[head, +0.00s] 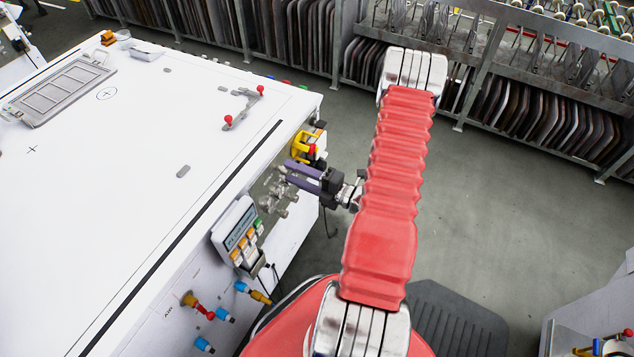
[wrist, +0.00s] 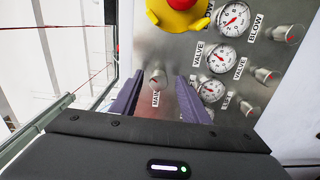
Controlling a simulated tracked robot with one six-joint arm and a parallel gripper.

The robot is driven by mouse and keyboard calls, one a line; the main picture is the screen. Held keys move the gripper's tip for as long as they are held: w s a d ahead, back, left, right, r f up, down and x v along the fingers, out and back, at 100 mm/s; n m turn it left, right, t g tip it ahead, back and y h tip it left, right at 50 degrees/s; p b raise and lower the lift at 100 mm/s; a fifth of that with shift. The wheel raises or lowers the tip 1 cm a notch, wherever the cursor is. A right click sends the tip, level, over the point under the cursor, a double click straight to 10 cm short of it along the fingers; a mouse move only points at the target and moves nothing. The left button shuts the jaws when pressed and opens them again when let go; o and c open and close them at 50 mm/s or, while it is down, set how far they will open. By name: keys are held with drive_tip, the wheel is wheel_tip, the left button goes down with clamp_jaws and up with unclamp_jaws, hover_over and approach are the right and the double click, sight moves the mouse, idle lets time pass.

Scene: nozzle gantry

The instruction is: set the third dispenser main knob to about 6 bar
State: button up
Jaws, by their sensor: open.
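My gripper (head: 290,172) is open, its purple fingers pointing left at the metal panel on the side of the white table. I cannot tell whether the fingers touch the knob. Three round gauges with red needles, an upper (wrist: 232,19), a middle (wrist: 221,57) and a lower (wrist: 211,91), are right of it. Their exact readings are too small to tell.
A red stop button on a yellow base (wrist: 180,14) sits just above the knob. Three more metal knobs (wrist: 266,75) line the panel's right side. A control box with coloured buttons (head: 236,234) hangs on the table (head: 130,150) nearby. Grey floor (head: 490,200) is clear at right.

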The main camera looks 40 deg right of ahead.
drive_tip(key=v, duration=1.3)
drive_tip(key=shift+s, duration=0.2)
drive_tip(key=shift+d, duration=0.1)
idle(0.4)
